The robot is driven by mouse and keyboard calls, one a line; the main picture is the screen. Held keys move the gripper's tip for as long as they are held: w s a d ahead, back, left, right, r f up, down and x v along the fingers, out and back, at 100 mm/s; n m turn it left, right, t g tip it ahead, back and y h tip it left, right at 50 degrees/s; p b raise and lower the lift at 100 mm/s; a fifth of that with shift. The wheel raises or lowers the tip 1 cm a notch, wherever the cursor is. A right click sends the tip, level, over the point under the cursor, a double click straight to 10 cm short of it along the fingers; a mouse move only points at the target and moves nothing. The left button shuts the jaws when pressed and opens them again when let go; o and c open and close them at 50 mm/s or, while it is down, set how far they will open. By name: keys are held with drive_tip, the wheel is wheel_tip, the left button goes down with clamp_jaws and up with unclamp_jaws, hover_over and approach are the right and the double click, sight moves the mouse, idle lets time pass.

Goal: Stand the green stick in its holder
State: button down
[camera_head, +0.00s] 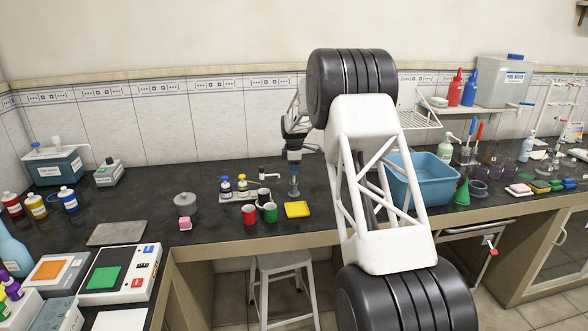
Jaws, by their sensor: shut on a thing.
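My gripper (294,169) points down over the middle of the dark bench, behind the yellow block. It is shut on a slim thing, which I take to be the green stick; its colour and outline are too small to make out. A small grey-blue upright shape (294,188) shows directly below the fingers. I cannot tell whether it is the holder or part of what I hold, nor whether the stick touches anything. No other green stick is clearly visible.
A blue basin (423,181) is to the right, partly behind my arm.

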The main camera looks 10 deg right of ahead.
drive_tip(key=shift+f, duration=0.75)
idle(0.3)
drive_tip(key=c, duration=0.6)
unclamp_jaws()
drive_tip(key=shift+o, duration=0.2)
drive_tip(key=shift+r, duration=0.15)
drive_tip(key=shift+r, duration=2.85)
